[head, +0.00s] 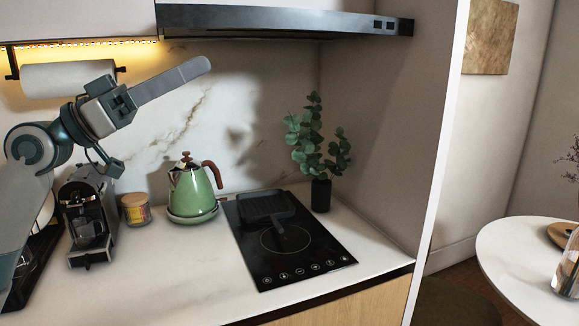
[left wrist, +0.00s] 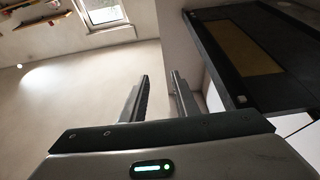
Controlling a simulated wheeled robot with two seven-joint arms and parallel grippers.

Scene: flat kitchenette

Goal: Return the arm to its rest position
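My left gripper (head: 205,66) is raised above the counter in front of the marble backsplash, left of and below the range hood (head: 285,21). Its fingers point right and slightly up. In the left wrist view the two fingers (left wrist: 159,77) stand apart with nothing between them, so it is open and empty. My left arm comes in from the left edge. My right arm and gripper are not in view.
A paper towel roll (head: 65,77) hangs behind the arm. Below stand a coffee machine (head: 88,215), a jar (head: 136,209), a green kettle (head: 192,190), a cooktop (head: 300,260) with a dark pan (head: 265,207), and a plant (head: 316,150). A round table (head: 515,265) is right.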

